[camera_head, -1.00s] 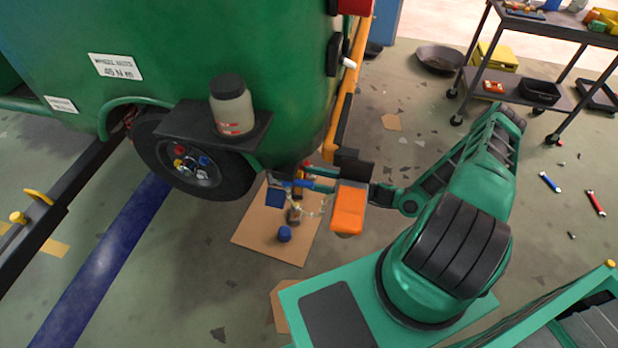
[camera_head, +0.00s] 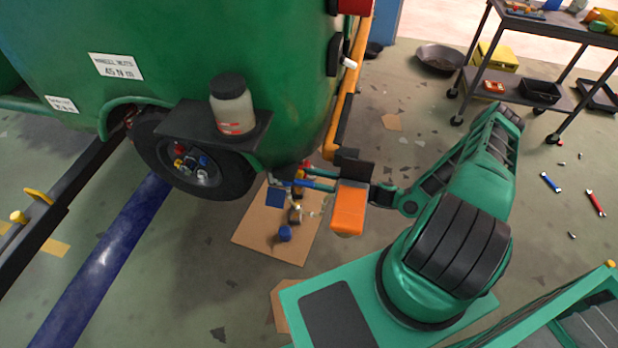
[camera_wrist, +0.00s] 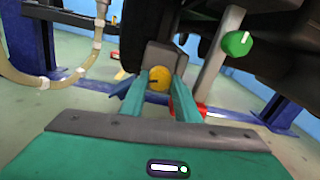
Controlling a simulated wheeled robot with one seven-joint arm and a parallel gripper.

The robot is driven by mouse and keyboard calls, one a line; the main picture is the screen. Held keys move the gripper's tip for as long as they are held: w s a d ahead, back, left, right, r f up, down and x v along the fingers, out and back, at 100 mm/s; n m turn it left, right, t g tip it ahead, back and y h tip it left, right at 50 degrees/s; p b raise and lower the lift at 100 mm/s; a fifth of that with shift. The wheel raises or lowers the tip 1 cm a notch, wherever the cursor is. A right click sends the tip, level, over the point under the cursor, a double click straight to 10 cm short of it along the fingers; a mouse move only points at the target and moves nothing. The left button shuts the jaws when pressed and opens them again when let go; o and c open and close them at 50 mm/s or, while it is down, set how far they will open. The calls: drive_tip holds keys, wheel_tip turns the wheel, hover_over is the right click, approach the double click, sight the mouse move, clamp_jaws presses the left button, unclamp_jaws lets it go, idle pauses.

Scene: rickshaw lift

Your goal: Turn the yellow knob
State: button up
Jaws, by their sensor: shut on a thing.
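The yellow knob (camera_wrist: 158,78) shows in the wrist view as a round disc with a dark mark on its face. It sits on a grey block (camera_wrist: 164,56) under the vehicle. My gripper (camera_wrist: 160,84) has its two green fingers on either side of the knob and is shut on it. In the head view my gripper (camera_head: 298,177) reaches in below the rear corner of the green rickshaw (camera_head: 250,60). The knob is hard to make out there.
A green knob (camera_wrist: 237,43) and a red part (camera_wrist: 186,101) are near in the wrist view, with a pale hose (camera_wrist: 50,85) at left. A cardboard sheet (camera_head: 265,240) with a blue cap (camera_head: 285,233) lies below. A jar (camera_head: 233,105) stands on a shelf above the wheel (camera_head: 195,165).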

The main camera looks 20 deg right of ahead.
drive_tip(key=n, duration=2.4)
drive_tip(key=shift+d+f+y, duration=0.1)
drive_tip(key=shift+f+y, duration=0.2)
drive_tip(key=shift+f, duration=0.05)
drive_tip(key=o, duration=1)
drive_tip(key=shift+o, duration=0.2)
drive_tip(key=v, duration=1)
drive_tip(key=shift+d, duration=0.35)
